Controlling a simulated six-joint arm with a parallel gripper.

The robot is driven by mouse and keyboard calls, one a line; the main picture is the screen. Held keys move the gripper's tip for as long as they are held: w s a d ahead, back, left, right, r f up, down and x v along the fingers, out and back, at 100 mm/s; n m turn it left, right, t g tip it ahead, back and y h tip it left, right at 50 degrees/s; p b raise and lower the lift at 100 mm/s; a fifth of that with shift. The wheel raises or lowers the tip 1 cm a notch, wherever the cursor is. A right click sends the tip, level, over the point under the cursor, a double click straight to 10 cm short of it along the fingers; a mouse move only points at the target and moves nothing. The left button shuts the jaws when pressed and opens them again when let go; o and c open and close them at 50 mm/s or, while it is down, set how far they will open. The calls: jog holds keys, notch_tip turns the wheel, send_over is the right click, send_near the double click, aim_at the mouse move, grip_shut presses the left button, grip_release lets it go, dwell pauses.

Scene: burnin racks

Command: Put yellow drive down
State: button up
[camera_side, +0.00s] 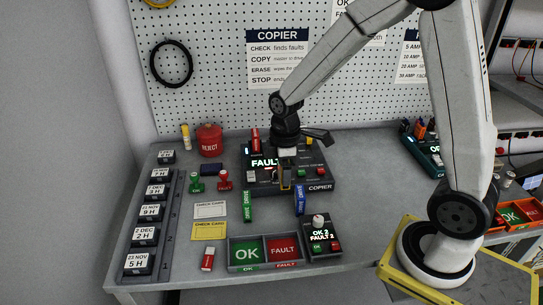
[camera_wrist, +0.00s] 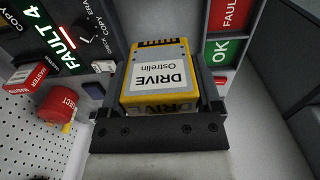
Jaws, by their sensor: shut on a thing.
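My gripper (camera_side: 286,182) is shut on the yellow drive. In the wrist view the yellow drive (camera_wrist: 160,90), labelled "DRIVE Ostrelin", sits between the two dark fingers (camera_wrist: 160,85), its row of contacts facing away from the palm. In the side view only a small yellow bit of the drive (camera_side: 286,187) shows, in front of the dark copier (camera_side: 320,186). I cannot tell from these views whether the drive touches the copier. The copier display reads "FAULT", and "FAULT 4" in the wrist view.
A green OK tray (camera_side: 246,268) and red FAULT tray (camera_side: 284,265) lie at the front edge, beside a counter box (camera_side: 323,242). A green drive (camera_side: 248,207) and blue drive (camera_side: 299,201) stand near the copier. Stamps, cards and a dated rack (camera_side: 166,222) occupy the left.

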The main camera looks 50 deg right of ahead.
send_over(283, 251)
notch_tip(283, 251, down, 3)
jog(key=shift+f, duration=0.15)
jog(key=shift+f, duration=2.2)
jog(key=shift+f, duration=1.8)
jog(key=shift+f, duration=0.15)
jog(key=o, duration=1.3)
jog(key=shift+c, duration=0.2)
jog(key=shift+r, duration=0.2)
